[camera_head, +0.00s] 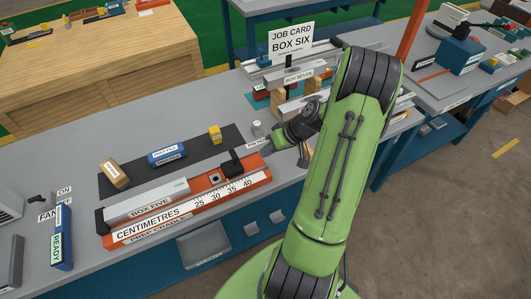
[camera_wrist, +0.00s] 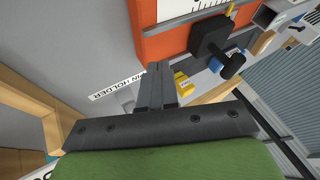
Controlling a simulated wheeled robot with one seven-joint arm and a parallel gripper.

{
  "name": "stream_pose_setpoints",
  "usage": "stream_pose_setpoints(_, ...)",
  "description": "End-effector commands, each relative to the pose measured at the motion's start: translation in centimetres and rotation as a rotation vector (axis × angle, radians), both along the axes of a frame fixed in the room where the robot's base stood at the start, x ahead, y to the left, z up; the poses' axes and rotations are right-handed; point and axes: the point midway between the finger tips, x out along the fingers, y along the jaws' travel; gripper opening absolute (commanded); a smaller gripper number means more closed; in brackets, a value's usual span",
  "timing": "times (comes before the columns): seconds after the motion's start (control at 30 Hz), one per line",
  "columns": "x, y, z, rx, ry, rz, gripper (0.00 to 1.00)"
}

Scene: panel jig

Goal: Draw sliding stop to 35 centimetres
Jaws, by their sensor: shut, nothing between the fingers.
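The orange jig (camera_head: 258,177) lies on the grey bench with a white centimetre scale marked 25, 30, 35 and 40. The sliding stop (camera_head: 232,165) is black with an upright handle and sits toward the jig's right part. Its exact reading cannot be told. The stop (camera_wrist: 208,38) also shows in the wrist view, with its round knob. My gripper (camera_head: 268,149) is shut and empty, just right of the jig's far end and apart from the stop. In the wrist view my gripper (camera_wrist: 156,70) points toward the orange jig (camera_wrist: 165,42).
A grey box five (camera_head: 148,203) lies along the jig. Behind it, a dark mat (camera_head: 195,151) holds a brown block (camera_head: 114,174), a blue block (camera_head: 167,155) and a yellow block (camera_head: 215,134). A job card (camera_head: 291,41) and stacked blocks stand behind my arm.

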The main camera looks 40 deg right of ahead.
Motion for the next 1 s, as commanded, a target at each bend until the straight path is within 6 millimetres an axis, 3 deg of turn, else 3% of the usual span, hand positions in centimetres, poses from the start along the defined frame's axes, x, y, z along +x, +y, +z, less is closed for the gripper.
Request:
stream_pose_setpoints(0.4,-3.6,-2.6,6.2,-0.002,-0.003,0.002,0.00)
stream_pose_setpoints(0.67,-4.1,-2.8,7.1,-0.002,0.000,0.007,0.00)
stream_pose_setpoints(0.77,-3.3,-0.9,8.6,-0.038,0.033,0.041,0.00)
stream_pose_setpoints(0.87,-2.3,3.3,11.7,-0.120,0.100,0.094,0.00)
stream_pose_setpoints(1.0,-2.7,9.0,15.3,-0.231,0.164,0.124,0.00)
